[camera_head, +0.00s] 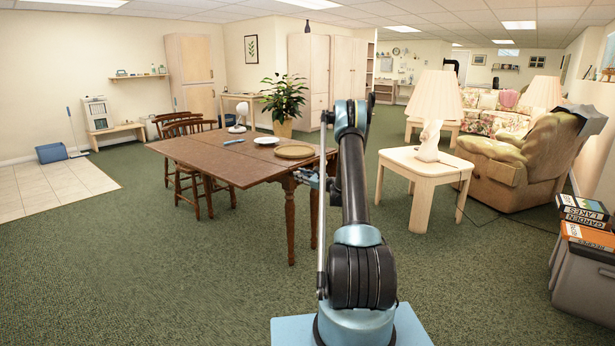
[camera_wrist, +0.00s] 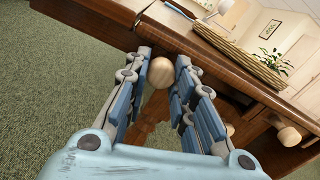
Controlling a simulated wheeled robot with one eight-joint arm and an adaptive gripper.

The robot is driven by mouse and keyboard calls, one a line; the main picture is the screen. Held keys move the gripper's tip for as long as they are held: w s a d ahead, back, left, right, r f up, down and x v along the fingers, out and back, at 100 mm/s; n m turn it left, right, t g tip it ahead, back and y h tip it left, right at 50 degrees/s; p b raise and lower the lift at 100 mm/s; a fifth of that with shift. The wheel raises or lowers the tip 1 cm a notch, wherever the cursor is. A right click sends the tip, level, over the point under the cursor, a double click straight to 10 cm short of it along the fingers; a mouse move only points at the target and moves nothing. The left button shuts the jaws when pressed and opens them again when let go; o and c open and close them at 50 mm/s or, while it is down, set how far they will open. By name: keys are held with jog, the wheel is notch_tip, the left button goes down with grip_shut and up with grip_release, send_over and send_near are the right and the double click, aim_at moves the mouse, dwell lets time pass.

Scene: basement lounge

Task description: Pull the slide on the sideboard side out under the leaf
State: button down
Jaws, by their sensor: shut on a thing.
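A brown wooden table (camera_head: 215,160) stands ahead of me on turned legs. My gripper (camera_head: 314,180) is at its right edge in the head view, partly hidden by my arm. In the wrist view my gripper (camera_wrist: 168,85) has its fingers on either side of a round wooden knob (camera_wrist: 160,72) and is shut on it, just below the tabletop edge. A second round knob (camera_wrist: 289,136) sticks out farther right under the same edge. The slide behind the held knob is mostly hidden, so I cannot tell how far out it is.
A round woven mat (camera_head: 294,151), a white plate (camera_head: 266,140) and a blue-handled item (camera_head: 233,141) lie on the table. Wooden chairs (camera_head: 183,130) stand at its left. A pale side table (camera_head: 408,157) with a lamp stands to the right. Green carpet in front left is clear.

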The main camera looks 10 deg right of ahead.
jog(key=shift+s+a, duration=0.8)
jog(key=shift+a, duration=0.15)
jog(key=c, duration=1.3)
grip_release()
jog(key=shift+c, duration=0.2)
jog(key=shift+d, duration=0.1)
jog(key=v, duration=1.2)
